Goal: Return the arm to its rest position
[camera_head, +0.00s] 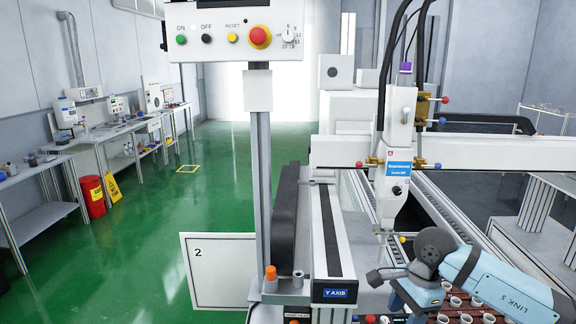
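My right arm (500,287), light blue with grey joints, comes in from the lower right. No held thing can be made out. The arm's links cover part of the tray of small cups (446,319) below. My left arm and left gripper are not in view.
A potting dispenser (396,165) hangs from a white gantry beam (480,153) just above the arm. A post (260,170) carries a control panel (240,35) with an emergency stop. The Y axis rail (333,240) stands left of the arm. Green floor (150,245) is open at left.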

